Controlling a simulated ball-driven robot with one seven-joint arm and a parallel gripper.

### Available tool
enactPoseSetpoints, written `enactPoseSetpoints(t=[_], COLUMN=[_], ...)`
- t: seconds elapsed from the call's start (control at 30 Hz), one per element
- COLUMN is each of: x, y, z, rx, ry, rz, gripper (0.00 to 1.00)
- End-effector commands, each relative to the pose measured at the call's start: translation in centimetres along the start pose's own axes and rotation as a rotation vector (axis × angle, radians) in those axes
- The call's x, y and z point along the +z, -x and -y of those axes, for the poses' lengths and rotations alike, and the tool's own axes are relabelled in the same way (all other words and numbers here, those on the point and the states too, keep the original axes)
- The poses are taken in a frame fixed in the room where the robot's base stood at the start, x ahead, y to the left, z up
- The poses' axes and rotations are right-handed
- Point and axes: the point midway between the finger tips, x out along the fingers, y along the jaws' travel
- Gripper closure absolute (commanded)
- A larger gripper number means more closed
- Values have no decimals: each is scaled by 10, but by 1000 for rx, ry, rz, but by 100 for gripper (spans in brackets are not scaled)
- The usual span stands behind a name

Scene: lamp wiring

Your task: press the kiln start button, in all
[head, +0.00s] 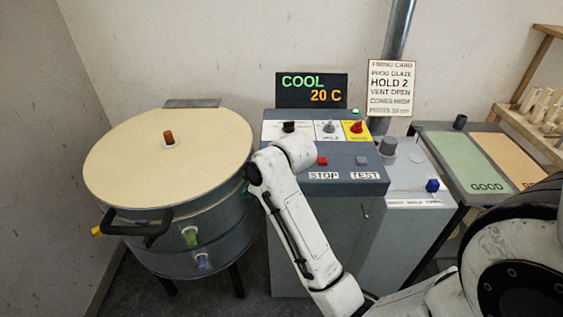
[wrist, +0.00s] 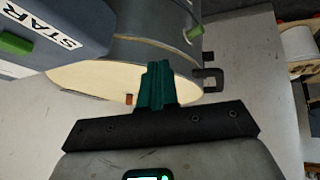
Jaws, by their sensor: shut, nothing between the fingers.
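The kiln start button is a green block (wrist: 15,44) at the upper left of the wrist view. A white label (wrist: 58,29) beside it reads "STAR", cut off by the edge of the panel. In the head view the button is hidden behind my white arm. My gripper (wrist: 155,85) has teal fingers shut together with nothing between them. In the wrist view the fingers are to the right of the button and apart from it, with the round kiln (head: 165,145) behind them. The control panel (head: 340,187) stands right of the kiln.
A red STOP button (head: 321,160) and a grey TEST button (head: 362,161) sit on the panel front, below several knobs. The display (head: 311,91) reads COOL, 20 C. A firing card (head: 391,88) is at the back. A blue knob (head: 432,185) is on the unit at right.

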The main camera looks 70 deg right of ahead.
Motion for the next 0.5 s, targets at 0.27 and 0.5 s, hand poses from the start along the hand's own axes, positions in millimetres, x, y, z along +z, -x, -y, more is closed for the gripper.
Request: enactPoseSetpoints(t=[0.27, 0.5], x=[-12, -8], y=[60, 86], z=[-137, -176], rx=[199, 262], ry=[170, 237], rz=[-63, -58], gripper=[100, 100])
